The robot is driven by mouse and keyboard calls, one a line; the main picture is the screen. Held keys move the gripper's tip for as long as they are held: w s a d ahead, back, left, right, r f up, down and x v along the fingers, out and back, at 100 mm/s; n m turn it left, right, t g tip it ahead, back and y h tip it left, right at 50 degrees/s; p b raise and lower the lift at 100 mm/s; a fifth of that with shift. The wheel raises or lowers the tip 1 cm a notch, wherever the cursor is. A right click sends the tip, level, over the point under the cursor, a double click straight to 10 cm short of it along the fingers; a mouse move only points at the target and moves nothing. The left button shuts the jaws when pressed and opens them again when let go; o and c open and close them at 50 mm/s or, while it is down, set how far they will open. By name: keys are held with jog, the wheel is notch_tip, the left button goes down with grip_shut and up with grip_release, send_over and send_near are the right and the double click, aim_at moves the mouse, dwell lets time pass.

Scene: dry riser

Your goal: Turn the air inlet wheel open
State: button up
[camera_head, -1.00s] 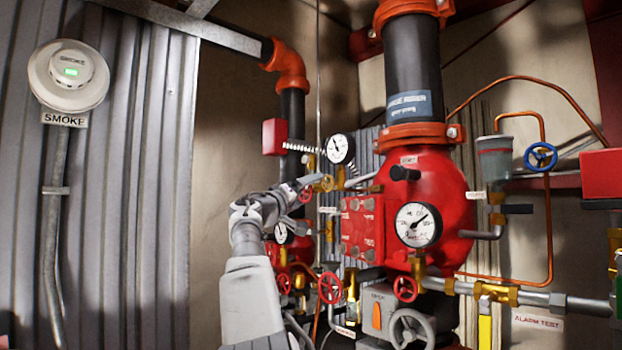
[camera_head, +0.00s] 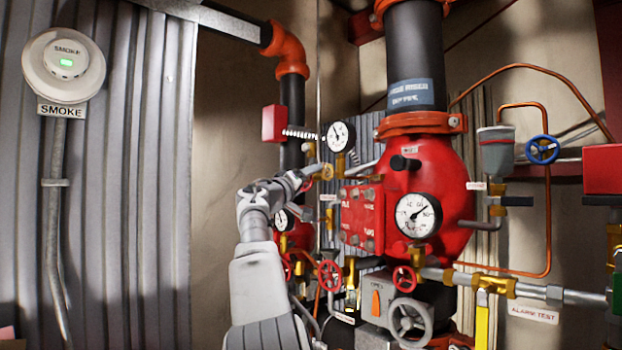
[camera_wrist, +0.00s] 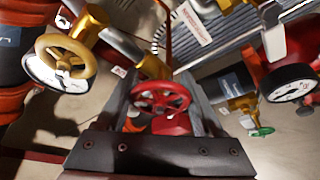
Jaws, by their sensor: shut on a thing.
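A small red handwheel (camera_wrist: 160,97) sits between the two dark fingers of my gripper (camera_wrist: 160,90) in the wrist view. The fingers flank its rim and are shut on it. No readable label confirms it as the air inlet wheel. A yellow-brass handwheel (camera_wrist: 66,62) stands apart to the left in the wrist view. It also shows just beyond the gripper in the head view (camera_head: 327,172).
The large red valve body (camera_head: 428,190) and its gauge (camera_head: 418,215) stand to the right. A small gauge (camera_head: 340,135) is above my gripper. More red wheels (camera_head: 330,274) and a grey wheel (camera_head: 411,322) sit below. Open room lies left, before the corrugated wall (camera_head: 150,180).

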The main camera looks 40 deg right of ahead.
jog(key=shift+c, duration=1.2)
jog(key=shift+w+f+n+t+y, duration=0.1)
jog(key=shift+n+t+y, duration=0.2)
jog(key=shift+n, duration=0.65)
jog(key=shift+w+f+n+t+y, duration=0.15)
jog(key=shift+n+y, duration=0.25)
jog(key=shift+n, duration=0.55)
jog(key=shift+s+r, duration=0.1)
jog(key=o, duration=1.4)
jog(key=shift+a, duration=0.1)
jog(key=shift+b+v, duration=5.65)
jog(key=shift+v, duration=3.05)
jog(key=shift+s, duration=0.1)
